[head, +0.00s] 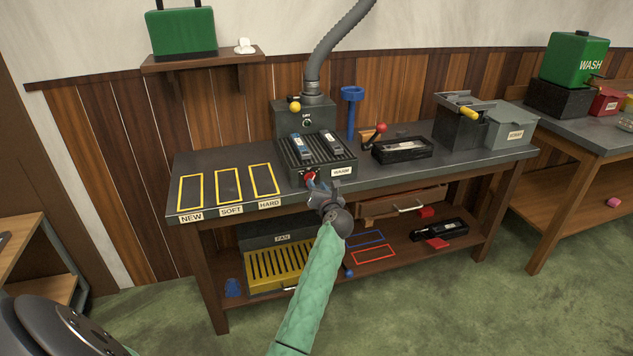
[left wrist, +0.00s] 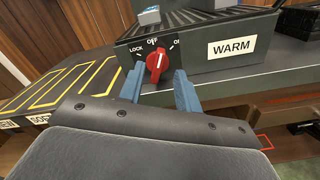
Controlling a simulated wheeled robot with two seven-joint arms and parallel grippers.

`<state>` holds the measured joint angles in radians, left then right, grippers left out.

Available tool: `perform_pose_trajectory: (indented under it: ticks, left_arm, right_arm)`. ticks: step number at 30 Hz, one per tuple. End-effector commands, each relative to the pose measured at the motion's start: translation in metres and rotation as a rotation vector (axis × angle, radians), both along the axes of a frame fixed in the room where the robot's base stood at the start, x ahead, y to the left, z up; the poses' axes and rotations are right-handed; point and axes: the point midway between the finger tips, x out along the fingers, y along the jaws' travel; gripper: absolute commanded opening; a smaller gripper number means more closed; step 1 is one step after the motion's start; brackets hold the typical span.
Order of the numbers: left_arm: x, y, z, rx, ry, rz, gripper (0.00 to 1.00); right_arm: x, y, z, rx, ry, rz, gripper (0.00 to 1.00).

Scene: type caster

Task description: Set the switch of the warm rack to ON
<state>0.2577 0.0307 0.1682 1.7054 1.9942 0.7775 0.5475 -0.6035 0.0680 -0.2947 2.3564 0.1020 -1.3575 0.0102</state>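The warm rack (head: 318,158) is a dark ribbed box with a WARM label on its front, standing on the workbench. Its switch is a red round knob (left wrist: 158,62), with LOCK, OFF and ON marked around it. The knob's white line points up, close to OFF. The knob also shows in the head view (head: 310,175). My left gripper (left wrist: 159,88) is open, its two blue fingers on either side of the knob, with a gap visible on both sides. It also shows in the head view (head: 315,186). My right gripper is out of view.
Blue and grey pieces lie on the rack's top. Yellow outlined slots (head: 228,186) lie left of it on the bench. A red-knobbed lever (head: 377,133) and a black tray (head: 402,150) stand to the right. A grey hose rises behind.

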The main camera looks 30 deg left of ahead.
Motion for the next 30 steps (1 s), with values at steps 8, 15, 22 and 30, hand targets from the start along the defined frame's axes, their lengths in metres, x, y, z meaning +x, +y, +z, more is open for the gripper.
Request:
perform_pose_trajectory:
  ticks: [8, 15, 22, 30]
  left_arm:
    - [0.020, 0.024, 0.001, 0.002, 0.001, 0.000, 0.34]
    - [0.024, 0.028, 0.000, 0.002, 0.001, 0.000, 0.34]
    - [0.024, 0.028, 0.000, 0.002, 0.001, 0.000, 0.16]
    - [0.024, 0.028, 0.001, 0.003, 0.002, 0.000, 0.00]
  right_arm:
    - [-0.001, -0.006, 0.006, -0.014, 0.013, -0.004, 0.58]
    - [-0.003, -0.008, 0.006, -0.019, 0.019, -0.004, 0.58]
    - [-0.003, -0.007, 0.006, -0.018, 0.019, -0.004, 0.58]
    - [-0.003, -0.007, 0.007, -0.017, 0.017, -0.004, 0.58]
